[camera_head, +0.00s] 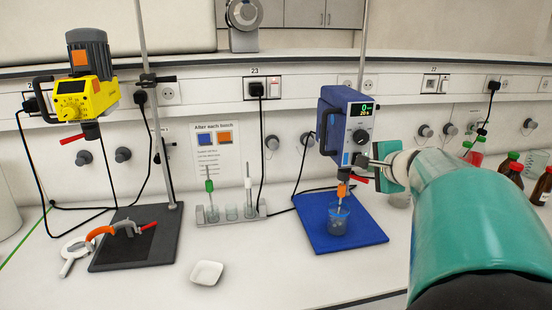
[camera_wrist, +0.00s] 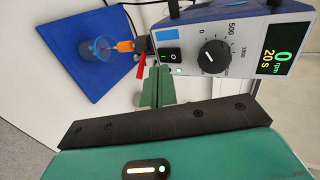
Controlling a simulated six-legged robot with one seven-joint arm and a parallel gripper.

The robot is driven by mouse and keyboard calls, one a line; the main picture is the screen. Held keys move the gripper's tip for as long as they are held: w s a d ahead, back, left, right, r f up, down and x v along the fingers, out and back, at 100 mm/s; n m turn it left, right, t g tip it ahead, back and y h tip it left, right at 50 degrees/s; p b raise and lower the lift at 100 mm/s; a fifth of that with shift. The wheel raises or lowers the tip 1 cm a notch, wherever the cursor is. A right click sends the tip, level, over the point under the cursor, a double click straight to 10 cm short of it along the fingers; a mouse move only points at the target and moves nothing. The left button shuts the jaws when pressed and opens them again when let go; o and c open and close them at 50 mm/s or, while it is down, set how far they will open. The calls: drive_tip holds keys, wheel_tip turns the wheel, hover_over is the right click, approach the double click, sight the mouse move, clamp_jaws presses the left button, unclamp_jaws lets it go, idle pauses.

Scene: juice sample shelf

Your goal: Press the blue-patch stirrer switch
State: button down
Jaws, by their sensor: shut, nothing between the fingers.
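The blue stirrer (camera_head: 340,125) hangs on its stand at centre right; its display reads 0 rpm and 20 s. In the wrist view its front panel (camera_wrist: 235,30) shows a dial (camera_wrist: 214,56) and a black rocker switch (camera_wrist: 172,57) marked with I and O. A small blue patch (camera_wrist: 171,36) sits beside the switch. My gripper (camera_wrist: 157,76) is shut and empty, its tips close to the switch; I cannot tell whether they touch it. In the head view my gripper (camera_head: 374,163) is at the lower right of the stirrer's panel.
A beaker (camera_head: 338,221) stands on a blue mat (camera_head: 318,236) under the stirrer, with the shaft in it. A yellow stirrer (camera_head: 88,97) with an orange patch stands left. Bottles (camera_head: 541,188) stand at right.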

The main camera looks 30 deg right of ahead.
sight(356, 149)
drive_tip(key=shift+w+d+r, duration=0.2)
drive_tip(key=shift+w+d, duration=0.05)
drive_tip(key=shift+w, duration=0.55)
drive_tip(key=shift+w+d+r, duration=0.15)
drive_tip(key=shift+w+d, duration=0.05)
drive_tip(key=shift+w, duration=0.6)
drive_tip(key=shift+w+d+r, duration=0.1)
drive_tip(key=shift+w, duration=0.25)
drive_tip(key=shift+r, duration=0.8)
